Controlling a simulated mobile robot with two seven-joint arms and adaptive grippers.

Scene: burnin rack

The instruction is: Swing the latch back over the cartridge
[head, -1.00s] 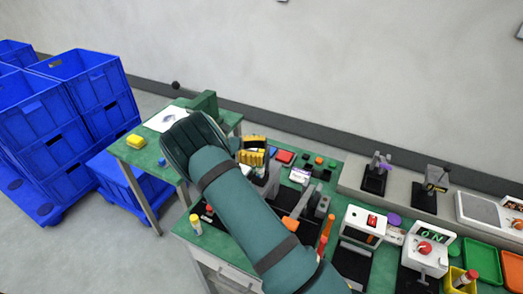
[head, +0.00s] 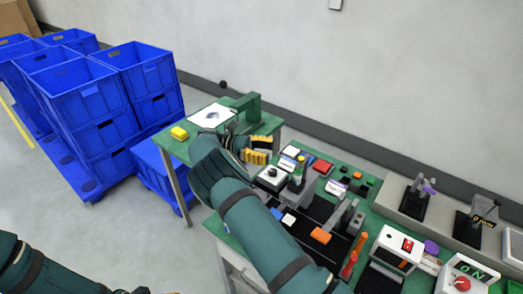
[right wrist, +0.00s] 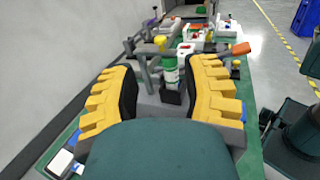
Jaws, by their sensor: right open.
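I cannot tell which part is the latch. My left gripper is out of view.
A white box with a black knob (head: 272,178) stands close to the right gripper.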

